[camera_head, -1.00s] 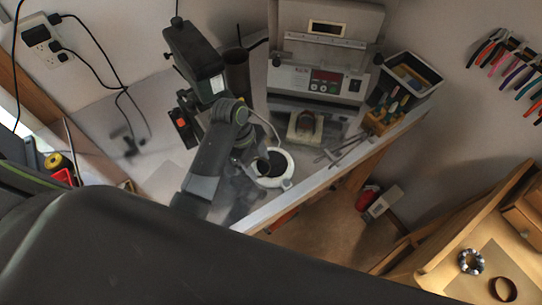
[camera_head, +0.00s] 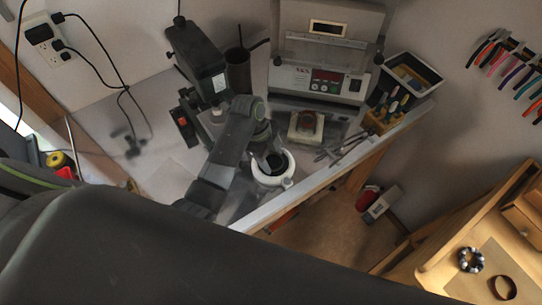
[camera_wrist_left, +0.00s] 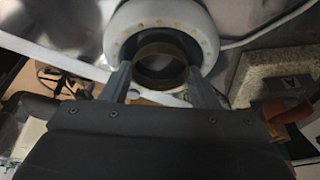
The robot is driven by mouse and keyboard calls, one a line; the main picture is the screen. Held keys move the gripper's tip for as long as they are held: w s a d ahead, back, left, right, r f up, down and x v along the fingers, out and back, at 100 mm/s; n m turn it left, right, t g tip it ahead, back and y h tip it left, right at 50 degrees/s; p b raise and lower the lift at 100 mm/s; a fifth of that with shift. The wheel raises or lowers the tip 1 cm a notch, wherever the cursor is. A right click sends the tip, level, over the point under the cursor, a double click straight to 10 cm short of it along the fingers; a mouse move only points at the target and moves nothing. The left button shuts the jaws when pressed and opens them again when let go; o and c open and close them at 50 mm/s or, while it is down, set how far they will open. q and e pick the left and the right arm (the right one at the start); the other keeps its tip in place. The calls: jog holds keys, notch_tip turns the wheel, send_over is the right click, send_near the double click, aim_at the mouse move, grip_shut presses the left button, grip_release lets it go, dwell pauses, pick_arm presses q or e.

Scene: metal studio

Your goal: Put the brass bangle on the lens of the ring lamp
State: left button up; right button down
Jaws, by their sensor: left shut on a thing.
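The brass bangle (camera_wrist_left: 161,62) shows in the left wrist view as a short brownish band between the fingers of my left gripper (camera_wrist_left: 158,72), which is shut on it. The ring lamp (camera_wrist_left: 198,22) is a white ring with small lights around it, just beyond the bangle; the bangle overlaps its dark opening. In the head view my left gripper (camera_head: 273,160) is over the white ring lamp (camera_head: 290,168) on the bench. The bangle is hard to make out there. I cannot tell whether it touches the lens. My right gripper is not in view.
Behind the lamp stand a control unit (camera_head: 318,80) and a small block with a red top (camera_head: 306,126). A tool holder (camera_head: 385,120) is to the right, a dark cup (camera_head: 237,75) behind. A silver-black ring (camera_head: 471,260) and a brown ring (camera_head: 503,288) lie on the right-hand wooden bench.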

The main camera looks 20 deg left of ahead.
pick_arm(q)
jog(key=shift+s+f, duration=0.45)
jog(key=shift+f, duration=0.25)
jog(key=o, duration=1.2)
jog(key=shift+f, duration=0.1)
jog(key=shift+o, duration=0.2)
jog(key=v, duration=0.6)
jog(key=w+v, duration=0.1)
jog(key=v, duration=0.2)
jog(key=shift+d, duration=0.25)
